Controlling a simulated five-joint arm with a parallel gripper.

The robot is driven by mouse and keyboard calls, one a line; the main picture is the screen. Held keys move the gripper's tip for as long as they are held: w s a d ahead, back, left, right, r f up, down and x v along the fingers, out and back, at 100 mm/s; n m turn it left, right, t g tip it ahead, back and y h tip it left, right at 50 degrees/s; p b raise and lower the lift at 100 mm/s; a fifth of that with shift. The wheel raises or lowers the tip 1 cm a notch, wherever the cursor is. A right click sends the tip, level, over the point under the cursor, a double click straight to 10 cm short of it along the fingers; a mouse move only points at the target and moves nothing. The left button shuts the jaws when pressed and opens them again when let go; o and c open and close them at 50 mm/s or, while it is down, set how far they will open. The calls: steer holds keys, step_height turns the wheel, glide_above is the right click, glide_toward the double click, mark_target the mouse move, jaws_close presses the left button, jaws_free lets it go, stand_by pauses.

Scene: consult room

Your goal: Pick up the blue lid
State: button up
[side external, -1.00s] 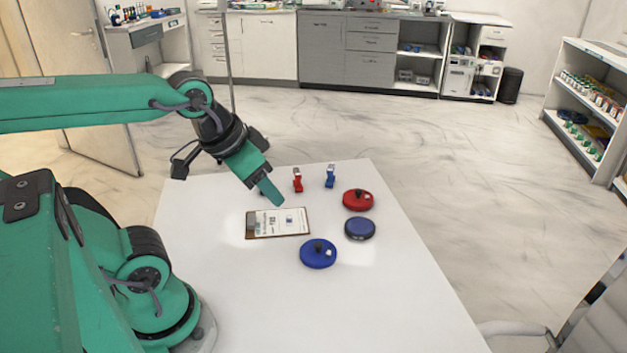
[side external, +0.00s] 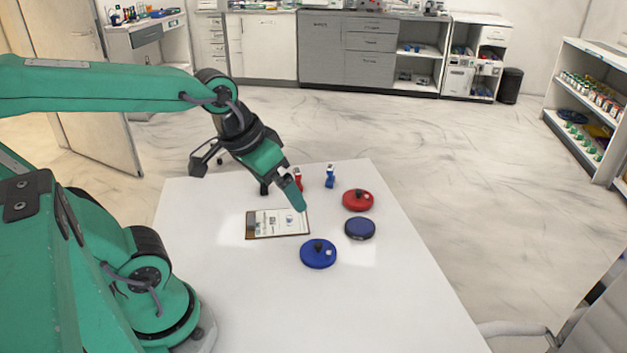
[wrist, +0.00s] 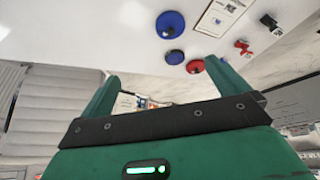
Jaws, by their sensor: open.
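A blue lid (side external: 318,258) with a dark knob and a small white patch lies flat on the white table, in front of and right of the clipboard. It also shows at the top of the wrist view (wrist: 170,25). A darker blue round disc (side external: 360,229), with no knob that I can make out, lies behind it to the right. A red lid (side external: 357,201) with a knob lies farther back. My gripper (side external: 300,208) is above the table near the clipboard's right edge, apart from the lids. In the wrist view its two fingers (wrist: 162,70) are spread with nothing between them.
A clipboard (side external: 262,224) with paper lies left of the lids. A small red item (side external: 298,174) and a small blue item (side external: 330,176) stand near the table's back edge. The table's front part (side external: 340,315) is clear. A chair (side external: 590,310) is at the right.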

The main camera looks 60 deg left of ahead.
steer(key=w+a+f+n+g, duration=0.2)
steer(key=w+f+n+g, duration=0.15)
steer(key=w+f, duration=0.35)
steer(key=n+g, duration=0.1)
steer(key=n, duration=0.3)
glide_above(318, 243)
step_height(318, 243, down, 8)
steer(key=shift+s+f, duration=0.1)
steer(key=shift+f, duration=0.35)
steer(key=shift+f, duration=1.25)
steer(key=shift+d+f, duration=0.1)
steer(key=shift+f, duration=2.5)
